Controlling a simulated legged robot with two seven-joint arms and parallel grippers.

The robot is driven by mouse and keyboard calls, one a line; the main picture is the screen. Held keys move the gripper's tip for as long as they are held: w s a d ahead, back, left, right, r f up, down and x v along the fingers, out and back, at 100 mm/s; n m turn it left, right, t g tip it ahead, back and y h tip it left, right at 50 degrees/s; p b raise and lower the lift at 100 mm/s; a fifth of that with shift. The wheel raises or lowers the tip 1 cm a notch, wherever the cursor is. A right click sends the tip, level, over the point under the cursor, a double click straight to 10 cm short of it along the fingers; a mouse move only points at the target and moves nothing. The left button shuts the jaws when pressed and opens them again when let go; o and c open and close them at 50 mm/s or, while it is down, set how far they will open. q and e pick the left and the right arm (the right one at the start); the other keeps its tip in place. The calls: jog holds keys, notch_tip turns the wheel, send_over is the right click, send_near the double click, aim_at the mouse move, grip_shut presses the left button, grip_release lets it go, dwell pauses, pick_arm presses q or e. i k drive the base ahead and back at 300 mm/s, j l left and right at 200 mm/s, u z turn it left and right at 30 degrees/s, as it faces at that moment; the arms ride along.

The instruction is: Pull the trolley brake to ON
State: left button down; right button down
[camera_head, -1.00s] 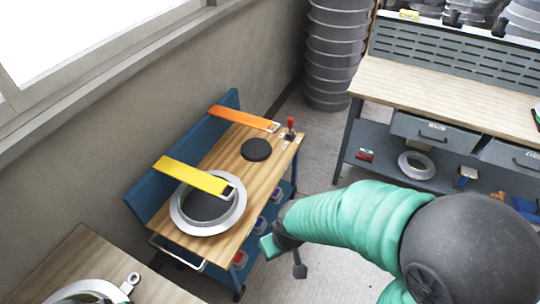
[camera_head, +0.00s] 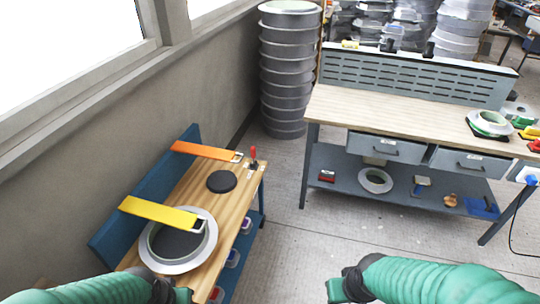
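The trolley (camera_head: 184,245) stands against the wall at lower left, with a wooden top and a blue back panel. The brake lever (camera_head: 253,154) has a red handle and stands roughly upright at the top's far right corner. Small pale labels by its base are too small to read. My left gripper (camera_head: 182,293) is at the bottom edge, by the trolley's near end, well short of the lever and mostly cut off. My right gripper (camera_head: 336,291) is at the bottom, over the floor to the right of the trolley. Neither gripper's fingers show clearly.
A ring mould (camera_head: 205,245), a black disc (camera_head: 221,181), a yellow strap (camera_head: 158,212) and an orange strap (camera_head: 205,150) are on the trolley. A workbench (camera_head: 400,115) stands at right, stacked moulds (camera_head: 286,75) behind. The floor (camera_head: 310,235) between is clear.

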aim_at(252, 150)
jog(key=i+l, duration=0.3)
jog(key=i, duration=0.25)
jog(key=i+l, duration=0.35)
jog(key=i, duration=0.15)
jog(key=i+l, duration=0.3)
jog(key=i, duration=0.25)
jog(key=i+l, duration=0.35)
jog(key=i, duration=0.15)
jog(key=i+l+u, duration=0.1)
jog(key=i+l, duration=0.2)
jog(key=i, duration=0.25)
